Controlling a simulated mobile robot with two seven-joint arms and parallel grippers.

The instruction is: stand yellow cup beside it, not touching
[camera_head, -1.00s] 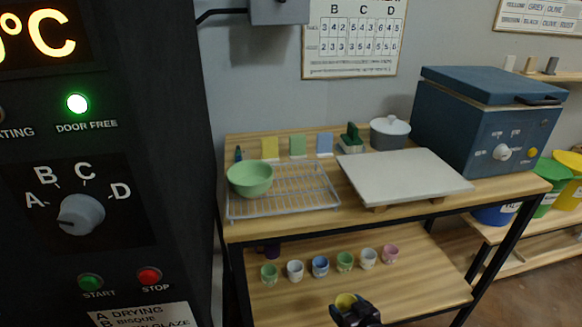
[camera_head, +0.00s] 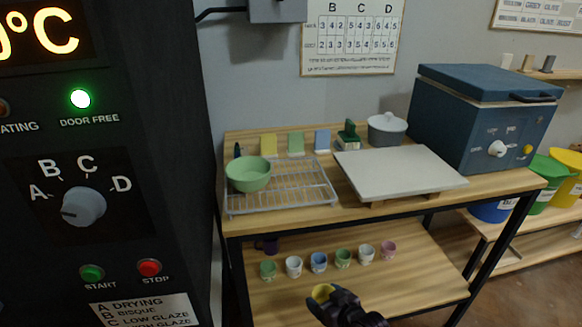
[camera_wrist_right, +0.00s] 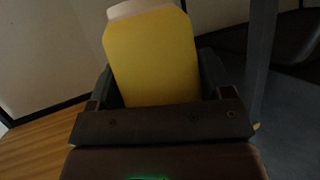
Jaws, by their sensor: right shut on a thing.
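The yellow cup (camera_head: 322,292) is held in my right gripper (camera_head: 328,300), low at the bottom of the head view, in front of the lower shelf. In the right wrist view the yellow cup (camera_wrist_right: 152,58) fills the space between the fingers of my right gripper (camera_wrist_right: 155,95), which is shut on it. A green bowl (camera_head: 249,173) rests on the left part of a wire rack (camera_head: 300,190) on the upper table. Which thing "it" means, the pictures do not tell. My left gripper is not in view.
A dark control panel (camera_head: 100,160) blocks the left.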

